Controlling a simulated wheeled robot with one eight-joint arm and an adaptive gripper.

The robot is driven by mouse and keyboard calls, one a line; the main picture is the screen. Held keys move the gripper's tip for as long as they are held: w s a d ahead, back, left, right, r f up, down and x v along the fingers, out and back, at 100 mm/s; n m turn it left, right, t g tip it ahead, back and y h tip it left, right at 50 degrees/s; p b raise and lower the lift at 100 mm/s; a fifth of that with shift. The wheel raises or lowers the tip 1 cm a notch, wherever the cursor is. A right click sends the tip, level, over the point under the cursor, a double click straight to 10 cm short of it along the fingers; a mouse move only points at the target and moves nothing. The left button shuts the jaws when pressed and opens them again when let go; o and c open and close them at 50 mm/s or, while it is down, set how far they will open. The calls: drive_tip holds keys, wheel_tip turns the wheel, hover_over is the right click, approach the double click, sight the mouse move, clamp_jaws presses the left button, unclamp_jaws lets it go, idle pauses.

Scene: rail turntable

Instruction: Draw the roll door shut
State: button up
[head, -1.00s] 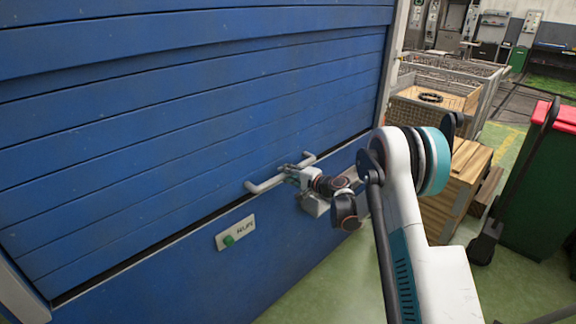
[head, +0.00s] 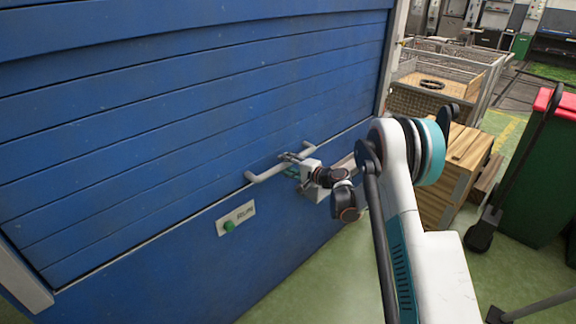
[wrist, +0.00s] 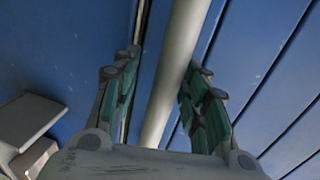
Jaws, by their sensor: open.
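The blue slatted roll door (head: 180,120) fills the left of the head view, and its bottom edge meets the pale sill of the blue lower panel (head: 180,275) with no dark gap showing. A pale bar handle (head: 262,176) runs along the door's lowest slat. My gripper (head: 290,160) is at the handle's right part. In the wrist view the handle bar (wrist: 178,70) passes between the fingers of my gripper (wrist: 163,90), which stand apart on both sides of it. The fingers are open, and I see space beside the bar.
A small plate with a green button (head: 229,226) sits on the lower panel below the handle. To the right stand a wooden crate (head: 452,165), a wire cage (head: 410,95) and a dark green bin with a red lid (head: 535,160). Green floor (head: 320,270) is clear in front of the panel.

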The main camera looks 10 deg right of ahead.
drive_tip(key=v, duration=1.2)
drive_tip(key=s+a+r+n+g+h, duration=0.2)
drive_tip(key=s+a+r+n, duration=0.1)
drive_tip(key=s+r, duration=0.55)
drive_tip(key=s+a+r+n+g+h, duration=0.2)
drive_tip(key=s+r+n, duration=0.1)
drive_tip(key=s+r, duration=0.5)
drive_tip(key=s+d+n+h, duration=0.2)
drive_tip(key=s, duration=1.2)
drive_tip(key=s+d+f+n+g+h, duration=0.1)
drive_tip(key=s+d+n+h, duration=0.1)
drive_tip(key=s, duration=1.1)
drive_tip(key=shift+s+d+n+g+h, duration=0.3)
drive_tip(key=shift+s+n+h, duration=0.1)
drive_tip(key=shift+h, duration=0.2)
